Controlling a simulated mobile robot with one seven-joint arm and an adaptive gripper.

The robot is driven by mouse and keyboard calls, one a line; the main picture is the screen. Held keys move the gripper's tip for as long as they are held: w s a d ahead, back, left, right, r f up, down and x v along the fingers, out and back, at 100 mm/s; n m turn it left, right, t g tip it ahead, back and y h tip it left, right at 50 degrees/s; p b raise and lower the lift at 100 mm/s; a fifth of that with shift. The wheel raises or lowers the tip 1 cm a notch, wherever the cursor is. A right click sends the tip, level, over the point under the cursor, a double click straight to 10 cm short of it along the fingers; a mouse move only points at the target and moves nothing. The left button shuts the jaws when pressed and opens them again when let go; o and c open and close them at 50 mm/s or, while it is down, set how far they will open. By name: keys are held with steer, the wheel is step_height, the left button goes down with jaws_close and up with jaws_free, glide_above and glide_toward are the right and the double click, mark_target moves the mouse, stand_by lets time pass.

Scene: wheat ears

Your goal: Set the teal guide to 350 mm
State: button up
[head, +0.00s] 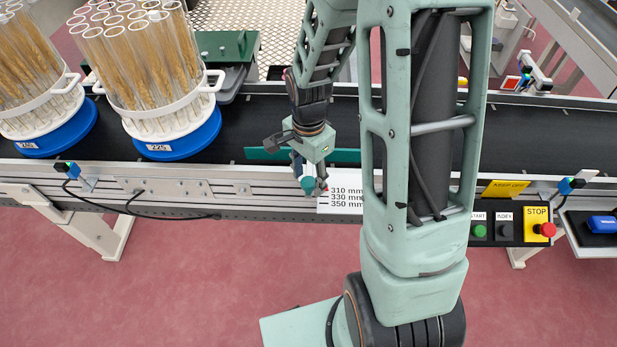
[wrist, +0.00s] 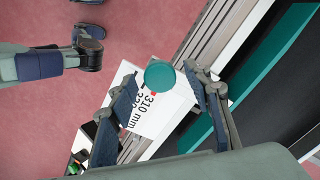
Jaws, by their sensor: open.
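The teal guide (head: 262,154) is a long strip along the near side of the black conveyor belt, partly hidden by my arm. It also shows in the wrist view (wrist: 222,112). Its round teal knob (wrist: 160,74) shows at the front rail, also in the head view (head: 307,187). The white scale plate (head: 346,199) reads 310, 330 and 350 mm; a small red mark (wrist: 152,95) shows beside the 310 line in the wrist view. My gripper (wrist: 161,80) is open, with its fingers on either side of the knob; I cannot tell whether they touch it.
Two tube racks on blue bases, one labelled 225 (head: 172,135), stand at the left on the belt (head: 250,118). A control panel (head: 510,227) with START, INDEX and a red STOP button is at the right. Small sensors (head: 68,170) sit on the front rail.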

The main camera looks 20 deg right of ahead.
steer(key=shift+f, duration=0.15)
steer(key=shift+c, duration=0.4)
jaws_close()
steer(key=shift+s, duration=0.1)
